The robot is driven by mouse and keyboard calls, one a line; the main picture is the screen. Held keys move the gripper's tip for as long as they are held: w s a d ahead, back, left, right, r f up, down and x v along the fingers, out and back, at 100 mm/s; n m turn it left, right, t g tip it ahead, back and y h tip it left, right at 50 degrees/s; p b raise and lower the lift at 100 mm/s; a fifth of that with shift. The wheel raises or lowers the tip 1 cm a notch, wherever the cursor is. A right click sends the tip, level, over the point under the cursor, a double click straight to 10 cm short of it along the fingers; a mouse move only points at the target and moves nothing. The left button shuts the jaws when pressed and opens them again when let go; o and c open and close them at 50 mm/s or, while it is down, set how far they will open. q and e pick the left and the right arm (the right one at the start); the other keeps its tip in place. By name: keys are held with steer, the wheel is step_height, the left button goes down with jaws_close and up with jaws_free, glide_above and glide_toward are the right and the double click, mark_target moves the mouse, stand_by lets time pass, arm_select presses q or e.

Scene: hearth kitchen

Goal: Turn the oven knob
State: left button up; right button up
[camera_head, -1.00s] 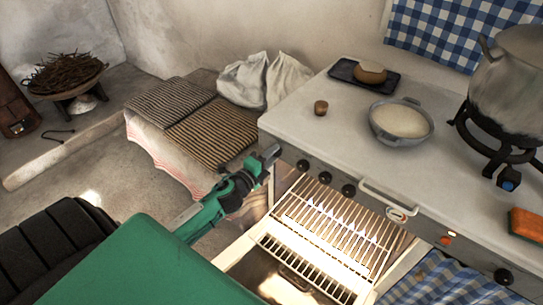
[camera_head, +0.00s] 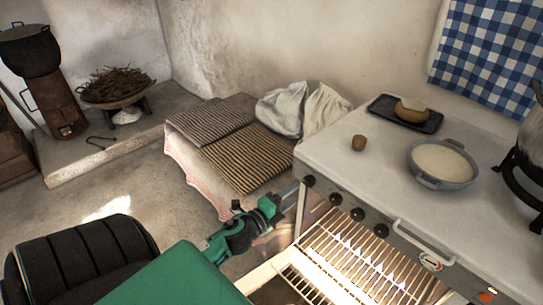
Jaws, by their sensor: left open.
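The oven's front panel carries a row of black knobs; the leftmost knob (camera_head: 309,181) is at the panel's left corner, with others (camera_head: 335,198) to its right. My left gripper (camera_head: 292,189) is open, with its fingers pointing toward the leftmost knob, just to its left. I cannot tell whether they touch it. The oven (camera_head: 345,255) below is lit inside, with small flames and a wire rack. My right gripper is not in view.
A metal handle (camera_head: 420,246) sticks out from the front panel. A bench with striped mats (camera_head: 250,158) stands behind my left gripper.

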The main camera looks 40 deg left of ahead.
arm_select(q)
steer(key=s, duration=0.7)
steer(key=shift+a+b, duration=0.3)
steer(key=shift+b, duration=0.1)
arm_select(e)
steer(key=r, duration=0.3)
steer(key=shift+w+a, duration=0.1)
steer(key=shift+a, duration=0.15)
arm_select(q)
steer(key=shift+s, duration=0.1)
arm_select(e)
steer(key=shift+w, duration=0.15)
